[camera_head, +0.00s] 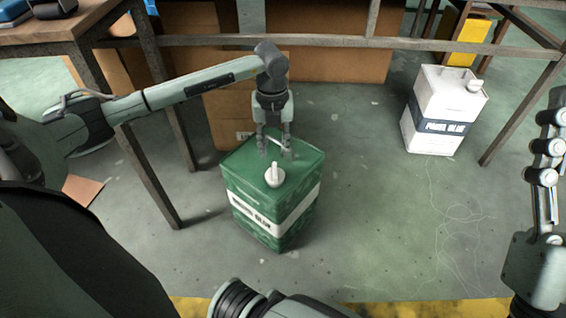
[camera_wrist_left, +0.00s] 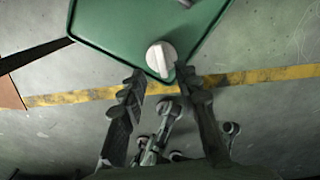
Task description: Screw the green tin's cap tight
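The green tin (camera_head: 245,190) stands upright on the floor with a white label band around its sides. Its white cap (camera_head: 274,177), round with a raised grip, sits on the top near the front corner. In the left wrist view the cap (camera_wrist_left: 161,58) lies just beyond the fingertips, near the edge of the green top (camera_wrist_left: 120,25). My left gripper (camera_head: 275,150) points down over the tin's top, behind the cap in the head view. Its fingers (camera_wrist_left: 160,82) are apart with nothing between them. My right gripper (camera_head: 545,150) is at the right edge, partly cut off.
A white tin (camera_head: 435,135) with a dark label stands at the back right. A metal-legged bench (camera_head: 150,170) is at the left, with cardboard boxes (camera_head: 330,65) behind. A yellow floor line (camera_head: 420,312) runs along the front. Floor right of the green tin is clear.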

